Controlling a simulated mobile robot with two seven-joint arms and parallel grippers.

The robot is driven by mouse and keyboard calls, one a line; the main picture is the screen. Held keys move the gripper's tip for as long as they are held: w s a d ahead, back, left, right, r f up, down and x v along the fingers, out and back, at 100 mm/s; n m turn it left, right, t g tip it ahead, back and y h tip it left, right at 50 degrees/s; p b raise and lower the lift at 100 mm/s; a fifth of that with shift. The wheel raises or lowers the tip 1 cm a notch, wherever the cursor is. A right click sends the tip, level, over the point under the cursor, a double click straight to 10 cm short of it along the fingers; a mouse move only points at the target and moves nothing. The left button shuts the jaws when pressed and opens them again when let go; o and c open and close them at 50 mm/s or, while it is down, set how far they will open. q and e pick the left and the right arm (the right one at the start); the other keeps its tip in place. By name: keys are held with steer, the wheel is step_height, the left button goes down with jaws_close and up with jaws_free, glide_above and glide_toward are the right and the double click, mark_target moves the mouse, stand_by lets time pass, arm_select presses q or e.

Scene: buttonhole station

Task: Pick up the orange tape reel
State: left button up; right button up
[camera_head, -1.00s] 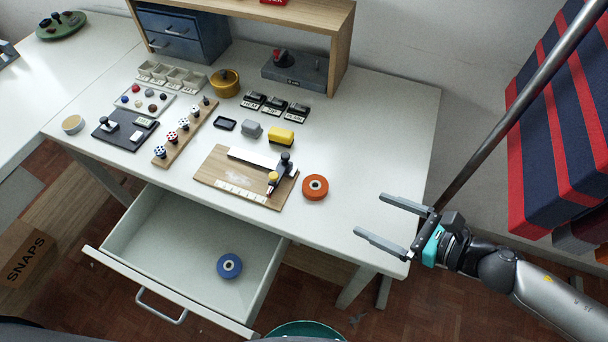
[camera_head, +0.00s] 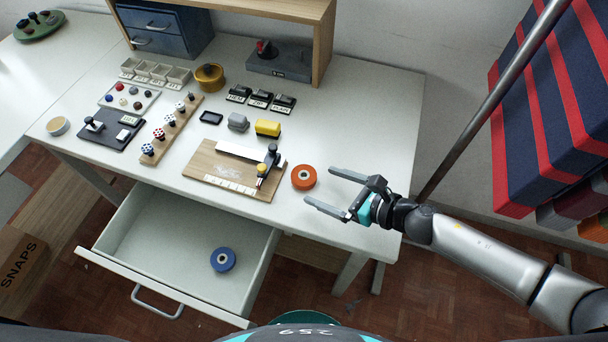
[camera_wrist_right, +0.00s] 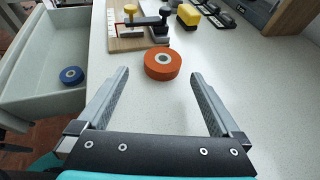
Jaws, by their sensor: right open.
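The orange tape reel (camera_head: 304,177) lies flat on the white table, just right of the wooden board. It also shows in the right wrist view (camera_wrist_right: 162,65), ahead of the fingertips and between their lines. My right gripper (camera_head: 319,189) is open and empty, with its two fingers pointing left toward the reel. In the head view the fingertips are close to the reel's right side. In the wrist view there is a gap of bare table between the fingers and the reel. My left gripper is not in view.
A wooden board (camera_head: 207,172) with a black and yellow clamp sits left of the reel. A yellow block (camera_head: 268,128) lies behind it. The open drawer (camera_head: 165,250) below holds a blue reel (camera_head: 223,259). The table right of the reel is clear. A metal pole (camera_head: 490,105) stands at right.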

mark_target(312, 180)
steer(key=x, duration=0.4)
steer(key=shift+w+f, duration=0.1)
steer(key=shift+w, duration=0.15)
steer(key=c, duration=1.5)
